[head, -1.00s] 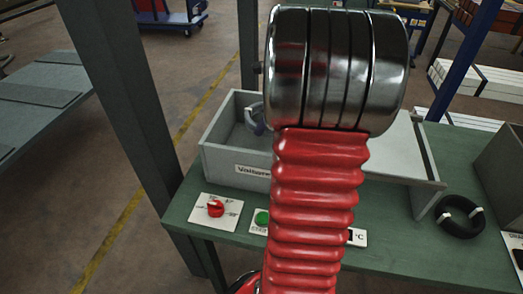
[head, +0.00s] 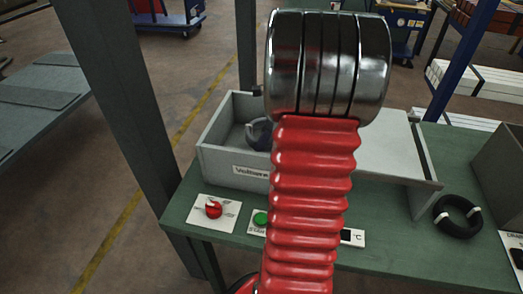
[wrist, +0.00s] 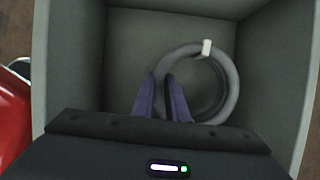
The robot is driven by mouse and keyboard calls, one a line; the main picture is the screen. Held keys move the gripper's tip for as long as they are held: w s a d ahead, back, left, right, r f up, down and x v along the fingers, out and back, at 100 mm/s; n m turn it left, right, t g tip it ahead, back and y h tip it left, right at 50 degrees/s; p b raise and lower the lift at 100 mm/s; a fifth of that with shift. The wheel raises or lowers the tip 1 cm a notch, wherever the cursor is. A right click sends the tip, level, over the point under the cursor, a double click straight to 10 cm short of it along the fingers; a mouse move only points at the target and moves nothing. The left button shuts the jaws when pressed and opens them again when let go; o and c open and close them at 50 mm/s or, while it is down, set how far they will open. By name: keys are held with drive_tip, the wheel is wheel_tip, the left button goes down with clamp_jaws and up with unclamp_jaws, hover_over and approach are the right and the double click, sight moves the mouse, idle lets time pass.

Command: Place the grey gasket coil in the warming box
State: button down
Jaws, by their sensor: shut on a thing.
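The grey gasket coil (wrist: 233,83), a ring with a white tie, is inside the grey box in the wrist view. My gripper (wrist: 161,80) is shut on the coil's left side; its purple fingers point down into the box. Whether the coil touches the box floor, I cannot tell. The warming box (head: 222,158) is an open grey box with a label on its front, standing on the green table. In the head view a dark shape in the box (head: 259,134) is my gripper or the coil, mostly hidden behind my red arm.
A red knob (head: 213,209), a green button (head: 260,218) and a °C display (head: 352,237) lie in front of the box. A black coil with white ties (head: 457,215) lies at right on the green table (head: 400,262). A grey container (head: 503,165) stands beyond it.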

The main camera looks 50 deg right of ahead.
drive_tip(key=shift+f, duration=1.85)
drive_tip(key=c, duration=1.7)
unclamp_jaws()
drive_tip(key=shift+r, duration=0.1)
drive_tip(key=v, duration=1.2)
drive_tip(key=shift+s, duration=0.1)
